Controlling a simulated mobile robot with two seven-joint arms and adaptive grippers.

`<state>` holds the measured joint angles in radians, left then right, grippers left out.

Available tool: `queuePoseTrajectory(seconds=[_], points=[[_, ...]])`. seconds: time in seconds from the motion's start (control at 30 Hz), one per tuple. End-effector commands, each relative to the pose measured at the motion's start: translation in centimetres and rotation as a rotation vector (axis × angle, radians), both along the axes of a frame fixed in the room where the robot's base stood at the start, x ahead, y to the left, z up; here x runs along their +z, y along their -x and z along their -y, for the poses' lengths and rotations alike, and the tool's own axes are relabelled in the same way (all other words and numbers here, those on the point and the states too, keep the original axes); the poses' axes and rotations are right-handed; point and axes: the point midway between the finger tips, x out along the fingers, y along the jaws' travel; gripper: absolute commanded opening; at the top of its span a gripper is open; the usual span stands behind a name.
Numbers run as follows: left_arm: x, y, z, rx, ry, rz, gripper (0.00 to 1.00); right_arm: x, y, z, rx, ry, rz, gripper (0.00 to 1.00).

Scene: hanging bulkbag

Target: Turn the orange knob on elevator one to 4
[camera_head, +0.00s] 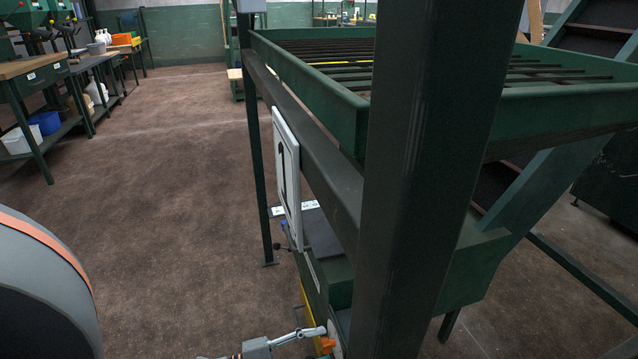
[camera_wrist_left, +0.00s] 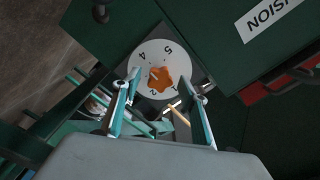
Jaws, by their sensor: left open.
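The orange knob (camera_wrist_left: 160,80) sits in the middle of a round white dial (camera_wrist_left: 143,55) in the left wrist view. The numbers 5, 4, 2 and 1 show on the dial; which one the knob points to is hard to tell. My left gripper (camera_wrist_left: 160,88) is open, with one finger on each side of the knob; contact is not clear. In the head view, my left gripper (camera_head: 318,332) reaches in at the bottom, beside a small orange part of the knob (camera_head: 327,345). The white sign with a 1 (camera_head: 287,178) hangs on the green machine above. My right gripper is not in view.
A dark post (camera_head: 425,170) stands close in front and hides part of the green frame (camera_head: 310,85). Workbenches (camera_head: 40,70) stand at the far left. The brown floor (camera_head: 170,200) between is clear.

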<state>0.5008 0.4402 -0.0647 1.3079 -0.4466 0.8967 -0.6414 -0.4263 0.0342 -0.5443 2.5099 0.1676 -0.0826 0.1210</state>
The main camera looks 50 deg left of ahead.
Motion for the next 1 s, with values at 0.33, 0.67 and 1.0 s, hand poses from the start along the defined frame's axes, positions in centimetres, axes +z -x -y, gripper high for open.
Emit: queuePoseTrajectory(seconds=[0.33, 0.67, 1.0], points=[[-0.2, 6.2, -2.5, 0.0, -0.002, -0.006, 0.43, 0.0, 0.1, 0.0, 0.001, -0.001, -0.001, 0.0], [-0.1, 10.1, -4.2, 0.0, -0.001, -0.003, 0.43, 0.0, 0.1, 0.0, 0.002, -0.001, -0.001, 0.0], [0.0, 10.5, -4.3, 0.0, -0.001, -0.001, 0.43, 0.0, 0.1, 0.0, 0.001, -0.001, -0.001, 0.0]])
